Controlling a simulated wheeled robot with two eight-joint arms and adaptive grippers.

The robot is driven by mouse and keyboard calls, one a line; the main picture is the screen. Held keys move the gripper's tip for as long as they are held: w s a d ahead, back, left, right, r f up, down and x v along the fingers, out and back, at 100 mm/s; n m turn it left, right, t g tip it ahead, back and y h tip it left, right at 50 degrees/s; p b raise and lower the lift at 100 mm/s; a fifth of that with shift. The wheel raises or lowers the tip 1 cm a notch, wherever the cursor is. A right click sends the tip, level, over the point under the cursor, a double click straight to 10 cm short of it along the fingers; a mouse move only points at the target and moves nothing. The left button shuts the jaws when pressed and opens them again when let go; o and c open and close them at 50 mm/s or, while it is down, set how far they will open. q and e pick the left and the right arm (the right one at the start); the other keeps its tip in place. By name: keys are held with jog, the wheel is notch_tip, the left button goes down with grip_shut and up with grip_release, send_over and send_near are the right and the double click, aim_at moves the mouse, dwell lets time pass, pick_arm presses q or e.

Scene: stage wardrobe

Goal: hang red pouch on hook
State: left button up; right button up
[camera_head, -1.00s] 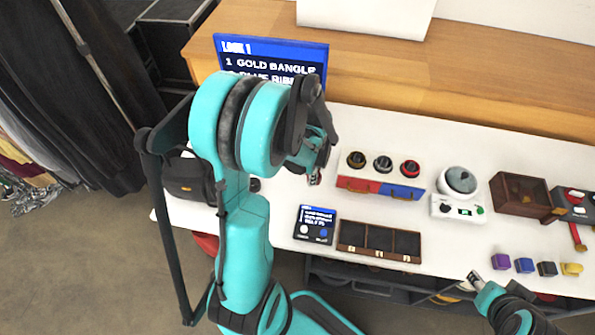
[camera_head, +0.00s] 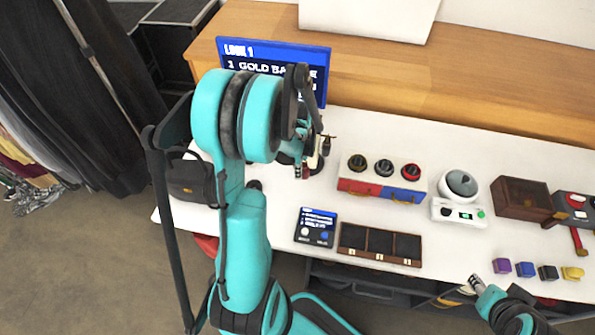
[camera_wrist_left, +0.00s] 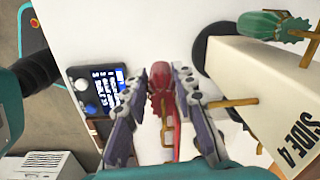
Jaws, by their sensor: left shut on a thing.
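The red pouch (camera_wrist_left: 161,79) sits between the fingers of my left gripper (camera_wrist_left: 158,88) in the left wrist view, and the gripper is shut on it. A tan wooden peg (camera_wrist_left: 235,102) sticks out from a cream block (camera_wrist_left: 262,85) marked "SIDE 4", just right of the fingers. Another thin tan piece shows right beside the pouch; I cannot tell whether they touch. In the head view my left gripper (camera_head: 308,165) is over the table's left part, and the pouch is mostly hidden there. My right gripper (camera_head: 474,283) is at the table's front edge, too small to read.
A green pouch (camera_wrist_left: 268,27) is at the block's upper end. A small screen (camera_head: 316,227) and an open brown tray (camera_head: 380,262) lie in front. A red-and-blue case with knobs (camera_head: 381,190) stands to the right. A black bag (camera_head: 188,180) is on the left.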

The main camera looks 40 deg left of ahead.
pick_arm(q)
jog(key=w+a, duration=0.1)
jog(key=w, duration=0.2)
jog(key=w+a, duration=0.1)
jog(key=w, duration=0.1)
jog(key=shift+a+f, duration=0.35)
jog(key=shift+f, duration=0.05)
jog(key=shift+w+b, duration=0.1)
jog(key=shift+b, duration=0.3)
jog(key=shift+w+a+f, duration=0.15)
jog(key=shift+f, duration=0.05)
grip_shut()
